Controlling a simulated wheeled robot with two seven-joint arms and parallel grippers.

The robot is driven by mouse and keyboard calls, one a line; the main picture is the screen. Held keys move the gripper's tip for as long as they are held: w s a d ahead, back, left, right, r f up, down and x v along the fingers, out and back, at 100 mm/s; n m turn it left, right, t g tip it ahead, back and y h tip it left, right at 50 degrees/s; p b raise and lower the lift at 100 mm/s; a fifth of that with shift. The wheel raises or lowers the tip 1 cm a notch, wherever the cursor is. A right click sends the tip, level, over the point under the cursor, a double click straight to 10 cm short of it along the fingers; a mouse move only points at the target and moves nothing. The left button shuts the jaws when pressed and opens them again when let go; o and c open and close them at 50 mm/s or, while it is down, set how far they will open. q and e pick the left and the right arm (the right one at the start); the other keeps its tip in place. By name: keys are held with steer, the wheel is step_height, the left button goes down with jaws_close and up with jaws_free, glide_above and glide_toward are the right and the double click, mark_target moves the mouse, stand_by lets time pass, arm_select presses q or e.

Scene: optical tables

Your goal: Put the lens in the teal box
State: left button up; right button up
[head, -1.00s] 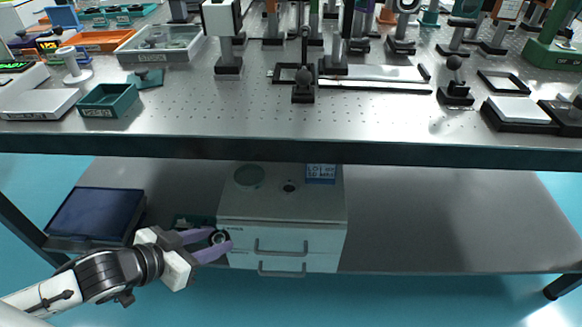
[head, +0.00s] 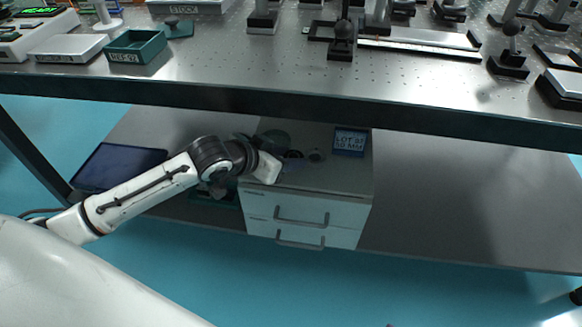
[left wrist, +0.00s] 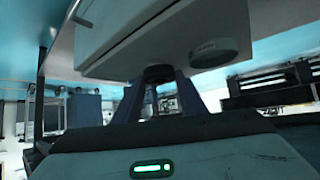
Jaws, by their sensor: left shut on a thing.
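My left gripper (head: 289,163) is over the top of the white drawer cabinet on the lower shelf. It is shut on the lens (left wrist: 159,73), a dark round ring between its fingertips in the left wrist view; the lens is small and dark in the head view. A teal box (head: 136,48) with a label on its front stands on the upper table at the left, open at the top. Another dark teal tray (head: 214,197) sits on the lower shelf left of the cabinet, partly hidden by my arm. My right gripper is not in view.
The upper table's edge (head: 300,108) runs above the shelf. The shelf's right side is bare.

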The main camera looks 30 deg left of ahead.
arm_select(q)
steer(key=shift+w+d, duration=0.15)
steer(key=shift+w, duration=0.3)
steer(key=shift+w+f, duration=0.1)
steer(key=shift+f, duration=0.2)
steer(key=shift+f+b, duration=0.9)
steer(key=shift+f, duration=0.55)
steer(key=shift+f, duration=0.1)
steer(key=o, duration=1.1)
steer(key=shift+o, duration=0.2)
